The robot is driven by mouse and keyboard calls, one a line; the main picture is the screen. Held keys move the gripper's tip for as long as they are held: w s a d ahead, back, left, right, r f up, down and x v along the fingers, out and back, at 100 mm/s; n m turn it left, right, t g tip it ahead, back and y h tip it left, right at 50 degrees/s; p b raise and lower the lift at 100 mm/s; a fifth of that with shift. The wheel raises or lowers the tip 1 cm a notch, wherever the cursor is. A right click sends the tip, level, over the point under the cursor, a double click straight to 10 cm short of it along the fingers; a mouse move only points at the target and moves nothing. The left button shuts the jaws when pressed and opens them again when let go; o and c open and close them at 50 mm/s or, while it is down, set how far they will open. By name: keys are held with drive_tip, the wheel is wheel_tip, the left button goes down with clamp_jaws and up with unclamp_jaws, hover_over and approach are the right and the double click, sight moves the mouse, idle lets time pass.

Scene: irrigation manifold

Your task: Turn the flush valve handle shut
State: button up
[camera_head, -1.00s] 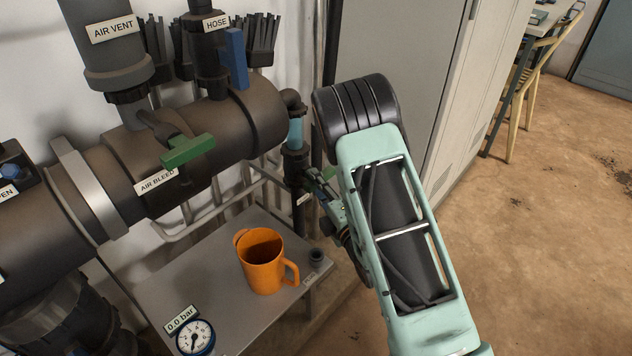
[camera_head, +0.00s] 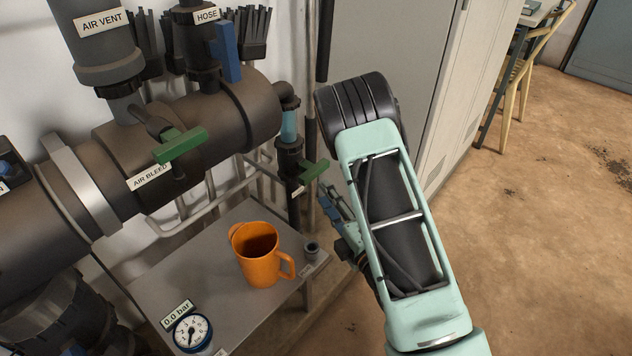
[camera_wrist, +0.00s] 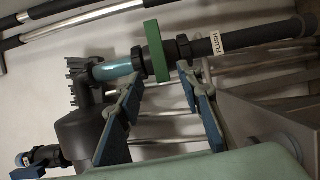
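The flush valve's green handle (camera_head: 313,172) sticks out from the thin vertical pipe at the right end of the manifold. In the wrist view the green handle (camera_wrist: 157,50) lies across its pipe, beside a FLUSH label (camera_wrist: 214,44). My gripper (camera_head: 329,203) is just below and to the right of the handle in the head view, partly hidden by my arm. In the wrist view my gripper (camera_wrist: 162,84) is open, its two fingers apart with nothing between them. The handle's end is just beyond the fingertips, and I see no contact.
A second green handle (camera_head: 181,146) is on the air bleed. A blue handle (camera_head: 226,52) is at the hose outlet. An orange mug (camera_head: 260,256) and a gauge (camera_head: 191,333) are on the grey shelf (camera_head: 200,270). A grey cabinet (camera_head: 400,60) stands behind my arm.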

drive_tip(key=shift+v, duration=1.45)
